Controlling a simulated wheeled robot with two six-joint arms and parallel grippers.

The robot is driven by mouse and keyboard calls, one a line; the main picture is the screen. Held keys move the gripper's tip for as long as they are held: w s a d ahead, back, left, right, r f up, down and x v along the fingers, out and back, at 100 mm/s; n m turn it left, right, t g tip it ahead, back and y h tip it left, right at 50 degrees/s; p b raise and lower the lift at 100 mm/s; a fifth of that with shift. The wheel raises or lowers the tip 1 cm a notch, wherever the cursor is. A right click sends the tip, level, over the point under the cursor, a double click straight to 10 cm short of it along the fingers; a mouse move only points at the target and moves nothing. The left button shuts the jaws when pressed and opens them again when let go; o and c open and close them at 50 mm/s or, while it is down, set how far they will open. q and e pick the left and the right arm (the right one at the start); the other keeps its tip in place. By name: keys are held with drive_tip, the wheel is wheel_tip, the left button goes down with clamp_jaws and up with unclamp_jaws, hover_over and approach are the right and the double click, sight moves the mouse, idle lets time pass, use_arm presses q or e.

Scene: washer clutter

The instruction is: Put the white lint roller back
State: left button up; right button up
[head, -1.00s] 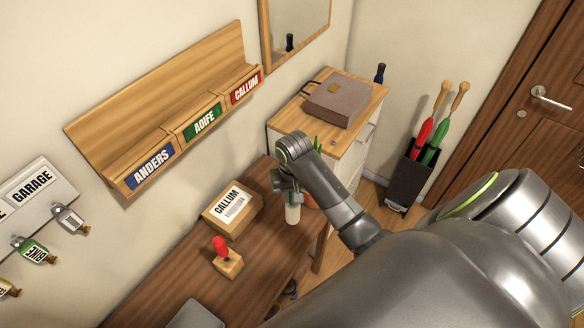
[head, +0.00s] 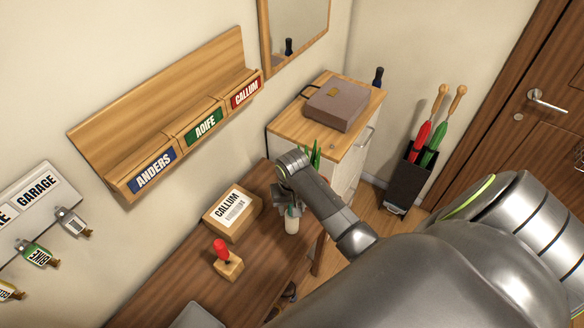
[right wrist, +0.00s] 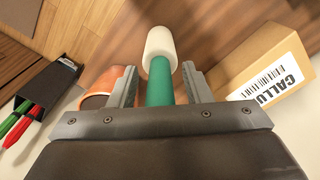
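The white lint roller has a white head (right wrist: 160,45) and a green handle (right wrist: 160,85). In the right wrist view the handle lies between the two fingers of my right gripper (right wrist: 160,82), and the head points away past the fingertips. Narrow gaps seem to show beside the handle, but the fingers are drawn in around it and the roller has moved with them. In the head view the white head (head: 291,224) hangs below my right gripper (head: 290,200), over the desk's right end. Whether it touches the desk is unclear. My left gripper is not seen.
A CALLUM parcel (head: 232,212) and a red-handled stamp (head: 225,258) are on the brown desk (head: 180,280). An orange pot (right wrist: 102,88) is close beside the fingers. A labelled wall shelf (head: 160,120), a cabinet (head: 285,118) with a bag (head: 338,104) and an umbrella bin (head: 407,185) surround it.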

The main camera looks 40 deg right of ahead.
drive_tip(key=shift+r, duration=0.1)
drive_tip(key=shift+r, duration=0.25)
drive_tip(key=shift+s+r+b, duration=0.1)
drive_tip(key=shift+r+b, duration=0.65)
drive_tip(key=shift+r, duration=2.8)
drive_tip(key=shift+a+f, duration=0.1)
